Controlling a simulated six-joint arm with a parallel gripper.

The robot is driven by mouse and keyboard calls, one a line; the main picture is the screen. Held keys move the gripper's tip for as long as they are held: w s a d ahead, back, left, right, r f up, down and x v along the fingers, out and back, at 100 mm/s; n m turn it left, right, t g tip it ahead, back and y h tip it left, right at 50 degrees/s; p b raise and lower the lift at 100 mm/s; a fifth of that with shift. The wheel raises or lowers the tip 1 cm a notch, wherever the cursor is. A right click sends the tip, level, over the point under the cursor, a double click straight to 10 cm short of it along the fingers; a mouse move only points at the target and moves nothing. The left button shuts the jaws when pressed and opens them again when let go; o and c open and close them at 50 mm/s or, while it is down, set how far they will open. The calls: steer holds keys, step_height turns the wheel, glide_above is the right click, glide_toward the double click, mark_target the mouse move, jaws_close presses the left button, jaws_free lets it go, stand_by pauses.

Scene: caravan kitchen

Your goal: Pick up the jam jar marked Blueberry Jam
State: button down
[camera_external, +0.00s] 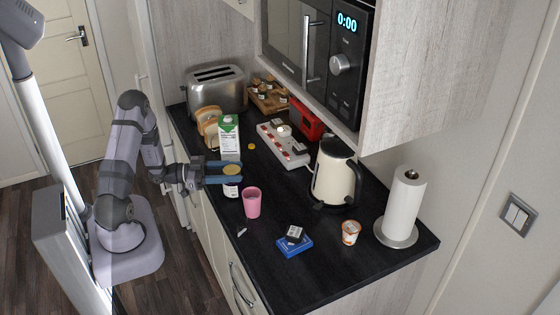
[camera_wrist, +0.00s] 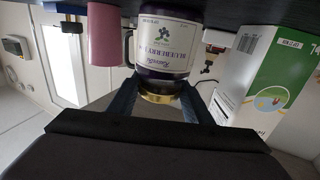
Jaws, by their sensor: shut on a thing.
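The jar marked Blueberry Jam (camera_external: 231,188) is dark, with a pale label and a gold lid. It is near the counter's left edge. In the wrist view, which is upside down, the Blueberry Jam jar (camera_wrist: 166,38) shows its label towards me. My gripper (camera_external: 232,172) reaches in from the left, level, with its blue fingers on either side of the jar's upper part. In the wrist view, my gripper (camera_wrist: 160,97) is shut on the jar near its gold lid. The jar looks upright. I cannot tell whether its base touches the counter.
A pink cup (camera_external: 252,202) stands close to the jar, in front of it. A milk carton (camera_external: 229,138) stands close behind. Bread, a toaster (camera_external: 216,90), a power strip (camera_external: 283,144) and a kettle (camera_external: 336,172) are farther off. The front counter holds a blue box (camera_external: 294,246).

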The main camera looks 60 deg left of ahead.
steer(key=shift+r, duration=0.2)
steer(key=shift+r+b, duration=0.55)
steer(key=shift+r, duration=4.3)
